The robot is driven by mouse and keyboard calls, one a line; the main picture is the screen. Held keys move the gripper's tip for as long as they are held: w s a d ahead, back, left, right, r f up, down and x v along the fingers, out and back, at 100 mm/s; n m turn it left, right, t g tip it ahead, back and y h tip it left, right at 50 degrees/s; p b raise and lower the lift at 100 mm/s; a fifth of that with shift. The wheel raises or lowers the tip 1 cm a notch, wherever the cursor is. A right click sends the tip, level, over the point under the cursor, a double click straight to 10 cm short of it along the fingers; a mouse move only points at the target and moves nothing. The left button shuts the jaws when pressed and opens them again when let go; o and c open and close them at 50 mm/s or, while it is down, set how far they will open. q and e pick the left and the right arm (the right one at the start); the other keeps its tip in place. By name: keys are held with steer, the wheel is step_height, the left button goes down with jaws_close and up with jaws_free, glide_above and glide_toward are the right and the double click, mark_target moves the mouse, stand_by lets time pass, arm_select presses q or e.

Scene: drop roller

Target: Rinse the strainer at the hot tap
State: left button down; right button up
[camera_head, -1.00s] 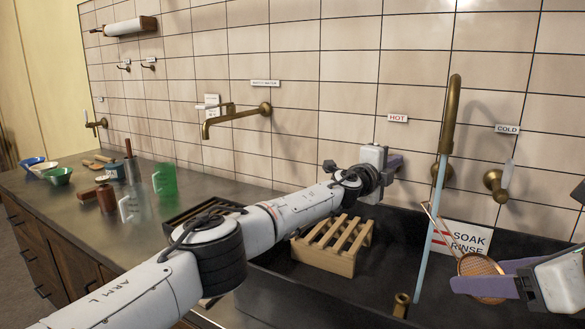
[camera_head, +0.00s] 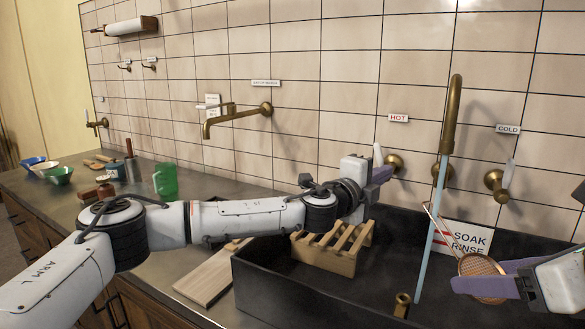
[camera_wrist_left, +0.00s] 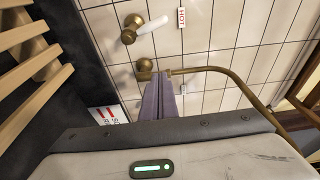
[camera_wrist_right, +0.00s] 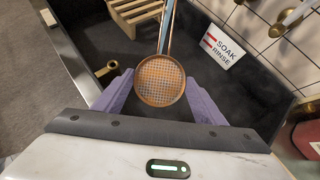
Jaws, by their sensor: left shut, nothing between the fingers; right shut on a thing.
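The strainer (camera_head: 482,272) has a round copper mesh bowl and a thin wire handle, tilted over the dark sink (camera_head: 285,295). My right gripper (camera_head: 487,281) is shut on it; the mesh bowl also shows in the right wrist view (camera_wrist_right: 159,80). A pale blue water stream (camera_head: 431,235) falls from the tall brass spout (camera_head: 453,110), left of the mesh bowl. The hot tap (camera_head: 392,163), under the HOT label (camera_head: 398,118), has a white lever. My left gripper (camera_head: 380,175) is shut and empty, just below and left of it; its fingers (camera_wrist_left: 160,98) overlap the spout's base in the left wrist view.
A wooden rack (camera_head: 335,247) stands in the sink at left. A SOAK / RINSE sign (camera_head: 463,238) is on the back sink wall. The cold tap (camera_head: 496,182) is right of the spout. A board (camera_head: 212,285), green mug (camera_head: 165,180) and bowls stand on the left counter.

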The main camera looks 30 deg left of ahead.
arm_select(q)
steer(key=s+d+r+m+h, duration=0.2)
steer(key=s+d+r+h, duration=0.25)
steer(key=d, duration=0.35)
steer(key=s+a+r+t+h, duration=0.1)
steer(key=s+r+h, duration=0.4)
steer(key=r, duration=0.1)
steer(key=s+a+f+t+y, duration=0.1)
steer(key=s+a+f+y, duration=0.1)
steer(key=a, duration=0.8)
steer(key=s+a+f+t+y, duration=0.2)
steer(key=s+a+f, duration=0.2)
steer(key=a, duration=0.7)
steer(key=shift+s+f+n+t, duration=0.15)
steer(key=shift+s+n+t, duration=0.2)
steer(key=shift+s, duration=0.55)
steer(key=shift+a+y, duration=0.1)
steer(key=shift+y, duration=0.15)
